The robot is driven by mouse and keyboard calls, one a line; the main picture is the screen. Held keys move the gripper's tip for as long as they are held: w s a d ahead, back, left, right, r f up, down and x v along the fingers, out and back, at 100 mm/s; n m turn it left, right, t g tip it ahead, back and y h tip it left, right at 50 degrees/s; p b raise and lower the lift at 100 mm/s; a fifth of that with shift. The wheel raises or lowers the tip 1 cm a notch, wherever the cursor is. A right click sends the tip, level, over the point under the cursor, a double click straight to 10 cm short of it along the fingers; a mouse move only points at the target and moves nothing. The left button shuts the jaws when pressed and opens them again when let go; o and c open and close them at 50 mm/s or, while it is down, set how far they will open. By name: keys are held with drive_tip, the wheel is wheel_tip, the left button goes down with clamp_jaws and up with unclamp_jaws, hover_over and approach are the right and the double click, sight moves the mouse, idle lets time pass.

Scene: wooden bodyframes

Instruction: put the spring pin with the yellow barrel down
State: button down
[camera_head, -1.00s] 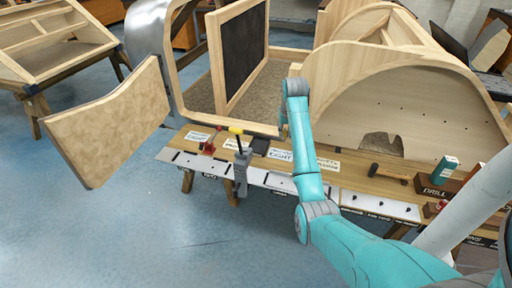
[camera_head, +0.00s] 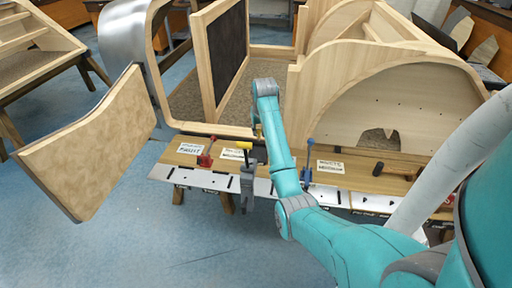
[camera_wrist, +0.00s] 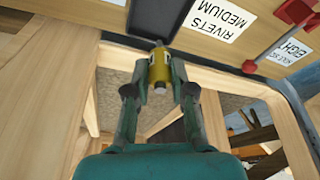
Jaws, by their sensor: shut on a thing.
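The spring pin with the yellow barrel (camera_wrist: 159,72) is between my fingertips in the wrist view, with a grey tip at its upper end. My gripper (camera_wrist: 154,76) is shut on the barrel. Beyond the pin's tip is a dark flat tray or pad (camera_wrist: 157,20), beside a white label reading "RIVETS MEDIUM" (camera_wrist: 222,20). I cannot tell whether the pin touches anything there. In the head view my teal arm reaches over the wooden bench (camera_head: 356,172), and the gripper's end is mostly hidden.
A grey clamp with a yellow handle (camera_head: 248,180) stands at the bench's front edge. A red clamp (camera_head: 206,155) is left of it, a blue one (camera_head: 308,165) right of my arm. Wooden frames (camera_head: 400,95) rise behind. A tan panel (camera_head: 90,140) stands left. Floor in front is clear.

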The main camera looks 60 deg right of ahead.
wheel_tip(320, 180, down, 8)
drive_tip(key=shift+r, duration=0.2)
idle(0.3)
drive_tip(key=c, duration=1)
unclamp_jaws()
drive_tip(key=shift+f, duration=0.15)
drive_tip(key=v, duration=1.2)
